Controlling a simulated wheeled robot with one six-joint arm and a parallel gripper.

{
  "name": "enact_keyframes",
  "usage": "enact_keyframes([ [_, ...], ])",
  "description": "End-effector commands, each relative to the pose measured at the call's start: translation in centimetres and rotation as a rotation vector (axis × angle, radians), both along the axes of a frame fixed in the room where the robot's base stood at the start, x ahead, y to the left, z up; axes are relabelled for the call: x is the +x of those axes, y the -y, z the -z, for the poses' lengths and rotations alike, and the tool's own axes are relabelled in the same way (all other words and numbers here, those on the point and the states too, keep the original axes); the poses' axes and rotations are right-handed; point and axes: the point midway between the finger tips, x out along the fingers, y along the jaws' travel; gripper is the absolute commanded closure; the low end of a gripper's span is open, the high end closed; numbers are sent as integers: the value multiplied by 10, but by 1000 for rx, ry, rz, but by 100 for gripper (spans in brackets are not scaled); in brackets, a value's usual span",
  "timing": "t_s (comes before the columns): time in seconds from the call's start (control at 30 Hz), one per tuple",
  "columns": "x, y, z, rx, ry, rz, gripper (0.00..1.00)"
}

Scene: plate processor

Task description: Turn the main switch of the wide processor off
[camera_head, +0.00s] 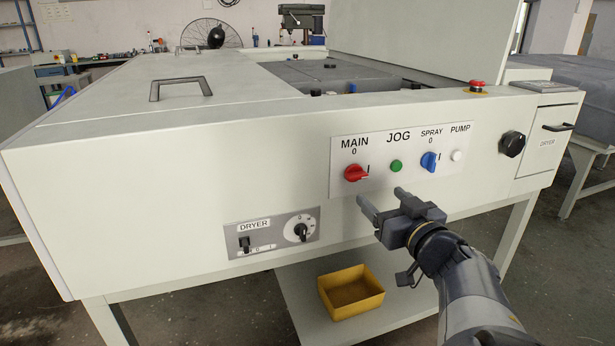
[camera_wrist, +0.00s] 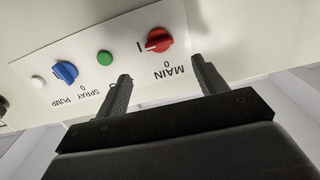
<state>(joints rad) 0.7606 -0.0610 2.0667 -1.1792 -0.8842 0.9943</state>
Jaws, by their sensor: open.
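The wide processor (camera_head: 200,165) is a broad cream machine with a white control plate (camera_head: 345,150) on its front. The red main switch (camera_head: 356,173) is a knob at the left of this plate, with "0" above it and "I" to its right; its handle points toward the "I". In the wrist view the red knob (camera_wrist: 158,40) appears upside down, with its white mark toward the "I". My gripper (camera_head: 380,196) is open and empty, just below and right of the knob. In the wrist view its fingertips (camera_wrist: 161,68) straddle the knob's line without visibly touching it.
Beside the main switch are a green jog button (camera_head: 396,166), a blue spray knob (camera_head: 429,161) and a white pump button (camera_head: 456,156). A black knob (camera_head: 512,144) juts out at right. A dryer panel (camera_head: 271,233) is lower left. A yellow bin (camera_head: 351,292) sits on the shelf below.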

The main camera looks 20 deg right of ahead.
Motion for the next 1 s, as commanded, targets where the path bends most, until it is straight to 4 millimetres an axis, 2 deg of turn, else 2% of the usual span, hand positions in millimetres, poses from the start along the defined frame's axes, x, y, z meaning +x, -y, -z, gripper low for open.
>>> enact_keyframes([
  [0.3,58,-3,4,1,-1,-3,33],
  [0.5,86,-4,2,0,-1,-1,33],
  [0.7,97,-4,0,0,0,2,33],
  [0.93,98,-4,0,0,-1,2,33],
  [1.0,98,-4,0,0,-1,2,37],
])
